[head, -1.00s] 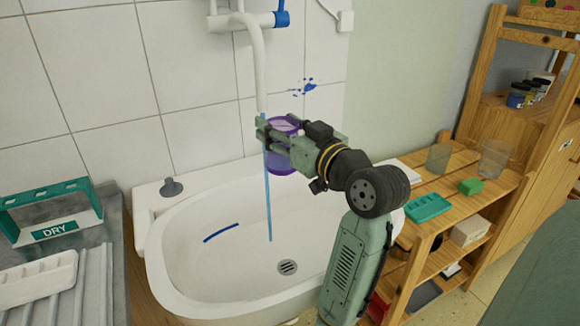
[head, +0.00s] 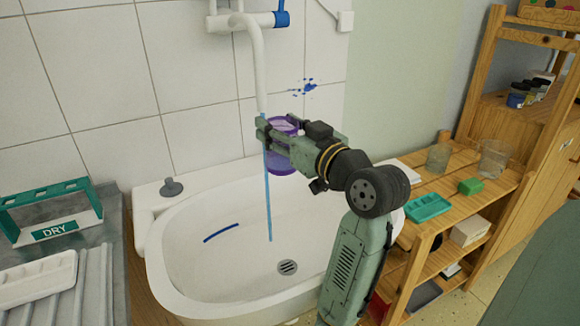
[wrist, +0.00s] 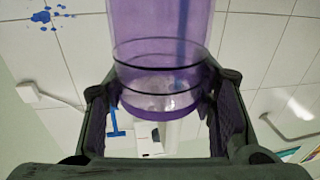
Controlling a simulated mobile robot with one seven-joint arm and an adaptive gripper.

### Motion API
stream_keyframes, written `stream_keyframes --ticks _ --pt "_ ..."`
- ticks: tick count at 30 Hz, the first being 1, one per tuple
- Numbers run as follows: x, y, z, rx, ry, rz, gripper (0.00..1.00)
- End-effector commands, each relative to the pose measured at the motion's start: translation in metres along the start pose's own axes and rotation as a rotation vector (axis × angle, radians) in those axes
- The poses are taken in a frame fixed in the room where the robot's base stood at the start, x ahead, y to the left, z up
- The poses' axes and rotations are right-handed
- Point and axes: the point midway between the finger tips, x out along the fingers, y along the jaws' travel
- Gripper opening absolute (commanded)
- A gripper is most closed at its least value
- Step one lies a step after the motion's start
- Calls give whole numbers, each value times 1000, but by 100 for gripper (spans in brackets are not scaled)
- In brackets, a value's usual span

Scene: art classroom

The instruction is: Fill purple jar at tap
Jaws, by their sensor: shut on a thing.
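The purple jar (head: 280,163) is see-through and held over the sink (head: 188,262), beside the white tap spout (head: 256,70). My gripper (head: 273,140) is shut around the jar. A thin blue stream of water (head: 268,205) runs from the spout down into the basin, passing in front of or beside the jar in the head view. In the wrist view the jar (wrist: 160,50) stands between both fingers, with dark ring lines around it. I cannot tell if any water is in the jar. The blue tap handle (head: 282,19) is at the top.
A wooden shelf (head: 455,205) at the right holds clear cups (head: 493,158), a green block (head: 470,186) and a teal tray (head: 428,207). A teal rack marked DRY (head: 52,232) stands on the left counter. The basin is empty around its drain (head: 288,267).

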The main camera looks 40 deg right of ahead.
Motion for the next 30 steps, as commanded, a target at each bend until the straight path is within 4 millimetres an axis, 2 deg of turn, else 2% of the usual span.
stream_keyframes --ticks 1,15,20,30 --pt "24 -21 4 0 -21 -60 14" --pt "23 -21 4 0 -21 -60 14" --pt "11 -20 4 1 -20 -58 14" --pt "-27 -20 8 5 -24 -60 14"
